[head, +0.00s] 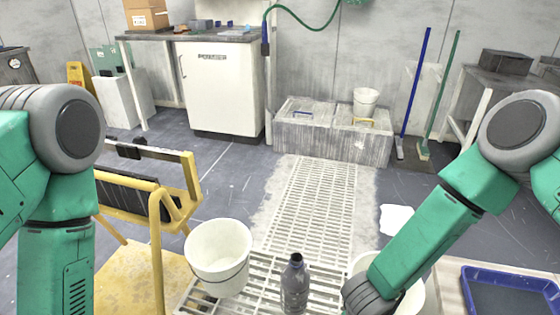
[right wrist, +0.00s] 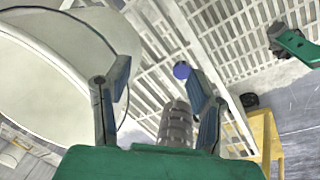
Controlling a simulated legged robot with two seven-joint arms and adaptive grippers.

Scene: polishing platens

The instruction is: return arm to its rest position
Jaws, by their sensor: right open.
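My right arm reaches down from the right in the head view, over a white bucket (head: 412,298) that it partly covers; its gripper is hidden there. In the right wrist view my right gripper (right wrist: 158,92) has its two fingers wide apart with nothing held between them. The same bucket (right wrist: 50,65) is close to its left finger. A grey bottle (head: 295,288) stands upright on the grating and shows beyond the open fingers (right wrist: 176,125). My left arm hangs down at the left of the head view, its gripper outside that frame. A green and dark part at the right wrist view's upper right seems to be my left gripper.
Another white bucket (head: 218,262) stands left of the bottle. A yellow frame (head: 160,235) is near my left arm. A blue tray (head: 510,290) lies at the lower right. The floor grating (head: 312,205) ahead is clear up to the grey crates (head: 330,140).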

